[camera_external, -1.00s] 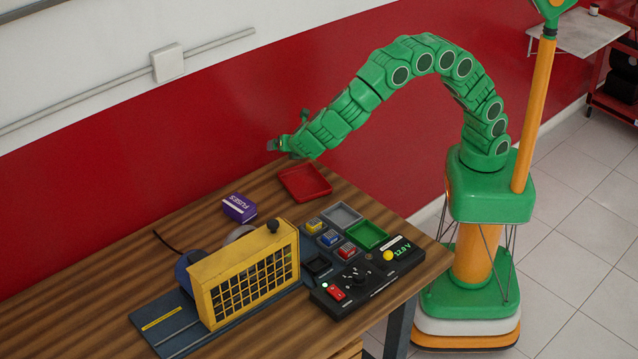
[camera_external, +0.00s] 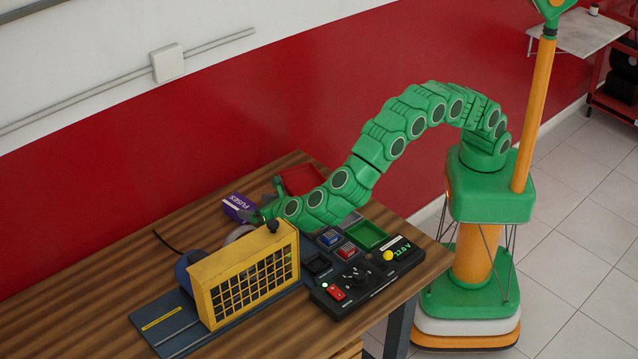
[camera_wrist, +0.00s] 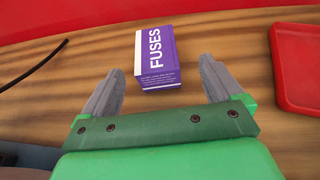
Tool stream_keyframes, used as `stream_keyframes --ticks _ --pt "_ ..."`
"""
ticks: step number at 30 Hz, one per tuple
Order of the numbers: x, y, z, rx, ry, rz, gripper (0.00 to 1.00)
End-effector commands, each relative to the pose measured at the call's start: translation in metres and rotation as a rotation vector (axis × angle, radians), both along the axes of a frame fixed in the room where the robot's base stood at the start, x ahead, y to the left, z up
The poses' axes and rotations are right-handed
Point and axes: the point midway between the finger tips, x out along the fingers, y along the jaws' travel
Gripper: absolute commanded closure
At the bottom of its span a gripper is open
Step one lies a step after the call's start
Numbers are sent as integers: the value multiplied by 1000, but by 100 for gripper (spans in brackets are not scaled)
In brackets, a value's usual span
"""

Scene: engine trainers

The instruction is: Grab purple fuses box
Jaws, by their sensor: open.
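The purple fuses box (camera_external: 237,207) with white lettering sits on the wooden table, behind the yellow engine unit. In the wrist view the purple fuses box (camera_wrist: 157,60) lies just ahead of my gripper, roughly centred between its fingers. My gripper (camera_wrist: 161,80) is open, one grey finger on each side of the box's near end, with gaps on both sides. In the external view my gripper (camera_external: 256,215) is low over the table beside the box's right side, partly hidden behind the yellow unit's black knob. I cannot tell whether it touches the box.
A yellow engine unit (camera_external: 243,283) stands in front of the box. A red tray (camera_external: 300,179) lies to the right, partly behind my arm; it also shows in the wrist view (camera_wrist: 298,75). A black cable (camera_wrist: 34,68) lies to the left. A control panel (camera_external: 367,280) is at the front right.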

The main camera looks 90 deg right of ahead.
Motion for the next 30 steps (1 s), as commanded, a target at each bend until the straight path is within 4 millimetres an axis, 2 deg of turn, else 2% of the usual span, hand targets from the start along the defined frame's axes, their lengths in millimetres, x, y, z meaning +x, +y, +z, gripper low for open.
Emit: stream_keyframes --ticks 21,30 --pt "47 -30 -25 0 2 -3 6" --pt "57 -37 -28 1 -1 -3 6"
